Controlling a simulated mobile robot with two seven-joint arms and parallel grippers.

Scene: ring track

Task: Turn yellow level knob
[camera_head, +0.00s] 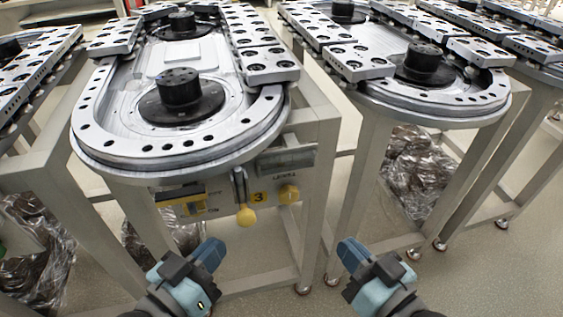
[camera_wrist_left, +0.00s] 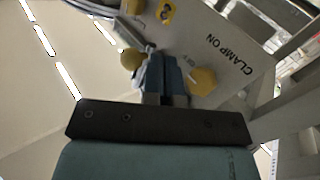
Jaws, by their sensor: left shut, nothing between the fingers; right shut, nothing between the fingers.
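The yellow level knob (camera_head: 289,193) sits under the word LEVEL on the grey panel below the front of the left ring track. A yellow knob, likely the same one, shows at the top edge of the left wrist view (camera_wrist_left: 133,6). My left gripper (camera_head: 214,252) is shut and empty, below and left of the knob and apart from it. Its blue fingers (camera_wrist_left: 163,75) also show in the left wrist view. My right gripper (camera_head: 350,250) is shut and empty, below and right of the knob, in front of the gap between tracks.
Left of the level knob hang a lever with a yellow ball (camera_head: 246,216) and another yellow knob (camera_head: 195,207), which is beside CLAMP ON in the wrist view (camera_wrist_left: 203,80). A table leg (camera_head: 318,200) stands right of the panel. A second ring track (camera_head: 440,95) stands further right.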

